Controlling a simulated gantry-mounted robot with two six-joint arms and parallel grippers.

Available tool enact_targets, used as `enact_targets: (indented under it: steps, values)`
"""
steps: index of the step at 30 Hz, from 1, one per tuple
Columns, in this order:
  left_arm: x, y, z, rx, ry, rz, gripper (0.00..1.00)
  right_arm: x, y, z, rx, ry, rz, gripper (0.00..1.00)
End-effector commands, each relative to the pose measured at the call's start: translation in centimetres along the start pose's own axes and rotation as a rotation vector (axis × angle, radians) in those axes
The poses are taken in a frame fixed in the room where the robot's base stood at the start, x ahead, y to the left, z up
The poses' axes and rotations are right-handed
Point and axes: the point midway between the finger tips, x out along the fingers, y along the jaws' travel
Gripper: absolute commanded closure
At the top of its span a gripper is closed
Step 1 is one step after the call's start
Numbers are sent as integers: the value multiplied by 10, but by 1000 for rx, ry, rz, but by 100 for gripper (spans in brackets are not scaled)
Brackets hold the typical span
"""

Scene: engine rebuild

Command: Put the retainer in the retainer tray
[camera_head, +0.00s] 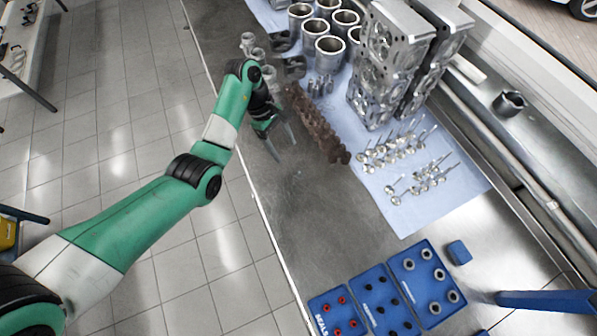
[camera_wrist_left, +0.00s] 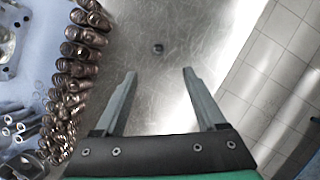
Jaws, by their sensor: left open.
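A small dark round part, which looks like the retainer (camera_wrist_left: 157,49), lies on the bare metal bench in the left wrist view, just beyond and between my fingertips. I cannot make it out clearly in the head view. My left gripper (camera_head: 287,154) is open and empty above the bench; its two fingers also show in the left wrist view (camera_wrist_left: 160,76). Three blue trays stand at the bench's near end: one marked SEALS with red parts (camera_head: 318,316), a middle one with dark parts (camera_head: 365,286), and one with grey rings (camera_head: 409,263). The other labels are unreadable, so I cannot tell which is the retainer tray.
A brown camshaft-like part (camera_head: 318,127) lies beside my left gripper. A blue block (camera_head: 459,252) sits near the trays. The bench between gripper and trays looks clear.

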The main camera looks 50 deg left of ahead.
Motion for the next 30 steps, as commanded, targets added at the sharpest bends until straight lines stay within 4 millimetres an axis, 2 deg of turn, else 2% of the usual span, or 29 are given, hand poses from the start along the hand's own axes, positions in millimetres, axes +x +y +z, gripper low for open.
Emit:
enact_targets:
  steps: [1,7,15,24,30]
  values:
    - [14,-1,-2,1,0,-3,27,-8,0,7,0,0,0,38]
    - [50,0,0,1,0,-3,27,-14,0,13,0,-1,0,38]
    - [63,1,1,1,-1,0,27,-15,0,14,0,0,0,38]
    - [109,2,4,2,-1,0,27,-26,0,24,0,0,0,38]
    - [111,3,5,2,0,1,27,-25,0,24,0,0,0,38]
